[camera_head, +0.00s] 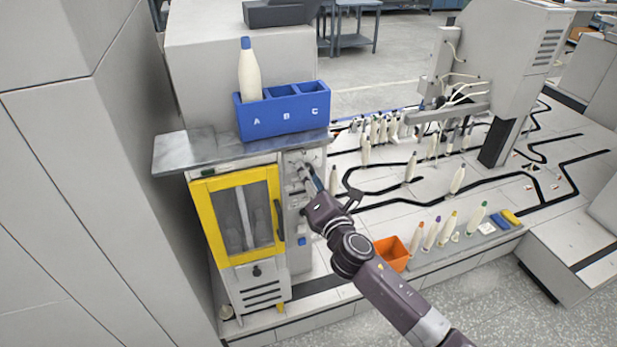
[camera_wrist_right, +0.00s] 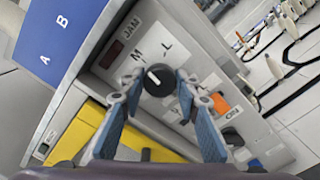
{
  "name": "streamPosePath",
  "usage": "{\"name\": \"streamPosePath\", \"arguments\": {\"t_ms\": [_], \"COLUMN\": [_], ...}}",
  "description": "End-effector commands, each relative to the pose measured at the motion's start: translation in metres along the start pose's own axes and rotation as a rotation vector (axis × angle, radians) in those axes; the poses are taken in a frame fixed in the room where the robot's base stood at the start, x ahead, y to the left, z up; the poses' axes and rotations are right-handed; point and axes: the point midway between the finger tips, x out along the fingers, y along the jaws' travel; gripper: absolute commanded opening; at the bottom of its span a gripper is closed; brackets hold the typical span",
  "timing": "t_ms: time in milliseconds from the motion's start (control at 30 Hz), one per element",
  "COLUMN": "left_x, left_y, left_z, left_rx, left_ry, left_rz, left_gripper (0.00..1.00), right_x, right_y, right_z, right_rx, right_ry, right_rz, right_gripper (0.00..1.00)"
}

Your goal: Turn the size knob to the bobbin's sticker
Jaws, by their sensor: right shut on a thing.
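The size knob (camera_wrist_right: 159,80) is a round black dial with a white pointer line on the grey machine panel. The letters M and L show above it. The pointer slants up and left, roughly toward M. My right gripper (camera_wrist_right: 160,88) has a fingertip on either side of the knob and is shut on it. In the head view my right gripper (camera_head: 314,180) reaches the panel beside the yellow-framed door. A white bobbin (camera_head: 249,75) with a blue tip stands upright in compartment A of the blue tray (camera_head: 284,124). I cannot make out a sticker on it. My left gripper is not in view.
The yellow-framed door (camera_head: 208,222) is shut, left of the panel. An orange button (camera_wrist_right: 220,104) sits near the knob. An orange bin (camera_head: 392,254) and several bobbins stand on a ledge at the right. White floor with black tracks lies behind.

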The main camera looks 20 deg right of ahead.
Motion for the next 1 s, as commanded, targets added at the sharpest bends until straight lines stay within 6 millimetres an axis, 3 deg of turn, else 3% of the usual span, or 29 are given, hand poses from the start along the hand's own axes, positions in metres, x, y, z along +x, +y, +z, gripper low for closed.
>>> {"name": "streamPosePath", "arguments": {"t_ms": [600, 1000], "left_x": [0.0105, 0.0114], "left_y": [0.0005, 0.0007], "left_z": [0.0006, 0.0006], "left_rx": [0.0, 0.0], "left_ry": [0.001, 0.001], "left_rz": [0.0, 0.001], "left_gripper": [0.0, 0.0], "right_x": [-0.0003, -0.0004], "right_y": [-0.0012, -0.0015], "right_z": [-0.0011, -0.001], "right_rx": [0.584, 0.855], "right_ry": [0.0, 0.0], "right_rz": [-0.002, -0.003], "right_gripper": [0.05, 0.05]}}
